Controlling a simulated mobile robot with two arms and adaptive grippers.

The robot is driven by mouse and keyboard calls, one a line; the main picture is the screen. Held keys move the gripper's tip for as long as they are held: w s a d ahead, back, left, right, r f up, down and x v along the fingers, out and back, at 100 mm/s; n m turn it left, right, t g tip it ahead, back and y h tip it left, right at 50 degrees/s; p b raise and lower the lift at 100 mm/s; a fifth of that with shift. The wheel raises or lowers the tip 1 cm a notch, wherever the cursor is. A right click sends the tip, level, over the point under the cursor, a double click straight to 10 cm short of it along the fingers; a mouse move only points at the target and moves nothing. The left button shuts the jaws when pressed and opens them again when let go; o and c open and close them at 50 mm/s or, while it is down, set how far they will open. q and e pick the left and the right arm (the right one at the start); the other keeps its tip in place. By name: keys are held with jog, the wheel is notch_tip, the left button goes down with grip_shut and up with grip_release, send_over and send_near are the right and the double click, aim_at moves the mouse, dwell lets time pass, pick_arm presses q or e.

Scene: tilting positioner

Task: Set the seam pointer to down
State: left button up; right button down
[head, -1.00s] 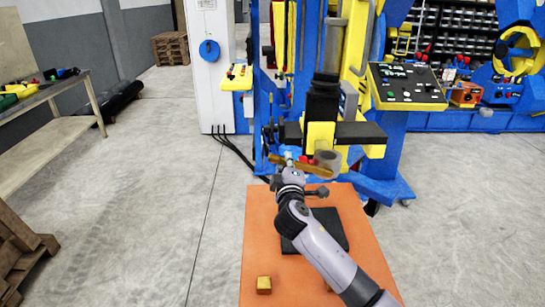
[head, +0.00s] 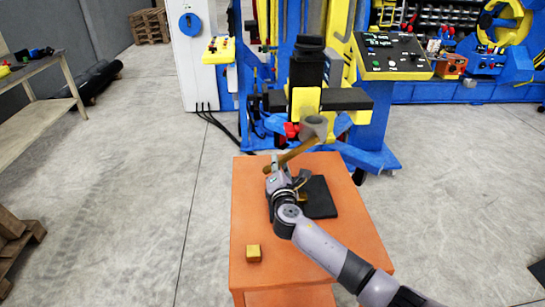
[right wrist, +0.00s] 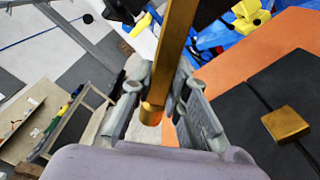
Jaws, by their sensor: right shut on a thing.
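My right gripper (head: 274,168) is shut on the brown-gold handle (head: 296,154) of a mallet-like tool. The tool's grey round head (head: 314,127) is at the far end, up and to the right of the fingers, in front of the positioner. In the right wrist view the handle (right wrist: 172,50) runs up between the two fingers (right wrist: 160,100), its butt end near the palm. The yellow, black and blue positioner (head: 305,100) stands behind the orange table. I cannot pick out the seam pointer on it; the tool head covers part of it. My left gripper is not in view.
An orange table (head: 250,200) is under my right arm. It carries a black mat (head: 320,198) with a brass block (right wrist: 286,123) on it, and another brass block (head: 253,254) at the front left. A control panel (head: 392,55) stands right of the positioner.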

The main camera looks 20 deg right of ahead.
jog(key=shift+s+d+f+n, duration=0.4)
jog(key=shift+d+f+n, duration=0.55)
jog(key=shift+d+n, duration=0.55)
jog(key=shift+s+d+f+n, duration=0.45)
jog(key=shift+d+f+n, duration=0.55)
jog(key=shift+d+n, duration=0.5)
jog(key=shift+s+d+f+n, duration=0.4)
jog(key=shift+d+f+n, duration=0.55)
jog(key=shift+d+n, duration=0.5)
jog(key=c, duration=1.6)
grip_release()
jog(key=shift+o, duration=0.4)
jog(key=shift+s+a, duration=0.1)
jog(key=v, duration=1.1)
jog(key=shift+s, duration=0.4)
jog(key=shift+a, duration=0.1)
